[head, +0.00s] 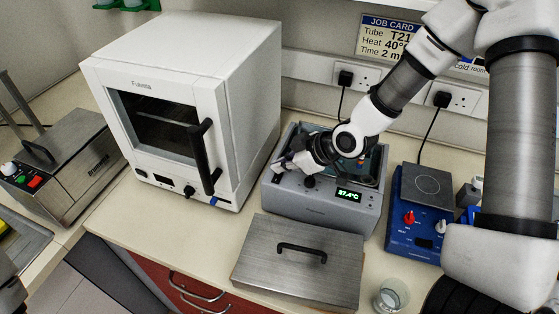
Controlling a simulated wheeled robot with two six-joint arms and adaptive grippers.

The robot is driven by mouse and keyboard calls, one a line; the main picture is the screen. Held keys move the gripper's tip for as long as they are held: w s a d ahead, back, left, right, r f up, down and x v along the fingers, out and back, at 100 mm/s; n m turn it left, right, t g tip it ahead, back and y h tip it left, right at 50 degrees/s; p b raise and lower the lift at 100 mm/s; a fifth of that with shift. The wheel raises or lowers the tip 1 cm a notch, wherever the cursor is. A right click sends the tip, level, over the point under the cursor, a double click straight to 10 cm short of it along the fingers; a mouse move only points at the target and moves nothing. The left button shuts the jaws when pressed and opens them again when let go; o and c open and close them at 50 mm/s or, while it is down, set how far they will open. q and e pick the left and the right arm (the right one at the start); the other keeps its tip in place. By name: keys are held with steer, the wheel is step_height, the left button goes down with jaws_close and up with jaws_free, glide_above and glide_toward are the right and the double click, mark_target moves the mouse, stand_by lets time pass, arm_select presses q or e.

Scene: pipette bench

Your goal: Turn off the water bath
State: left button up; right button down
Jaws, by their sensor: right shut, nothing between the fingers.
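The water bath (325,212) is a grey box at the middle of the bench. Its top is open, and a tube with orange shows inside, partly behind my arm. Its front display (348,195) is lit green and reads about 37.4°C. A dark knob (310,181) sits left of the display, and a small dark switch (276,178) is at the front's left end. My right gripper (281,166) is shut and empty at the bath's front left top edge, close above the switch. I cannot tell whether it touches.
A steel lid (265,278) with a black handle lies in front of the bath. A white oven (245,80) stands left, a blue hotplate (410,240) right, a glass beaker (391,296) front right. A steel unit (75,180) stands far left. Bench room is tight.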

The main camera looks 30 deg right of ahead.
steer(key=shift+d+f, duration=0.15)
steer(key=shift+f, duration=0.6)
steer(key=shift+s+d+r, duration=0.15)
steer(key=shift+s+d, duration=0.15)
steer(key=shift+d, duration=0.05)
steer(key=shift+s+a+r, duration=0.1)
steer(key=shift+s+a, duration=0.2)
steer(key=shift+a, duration=0.4)
steer(key=shift+s, duration=0.15)
steer(key=shift+r, duration=0.2)
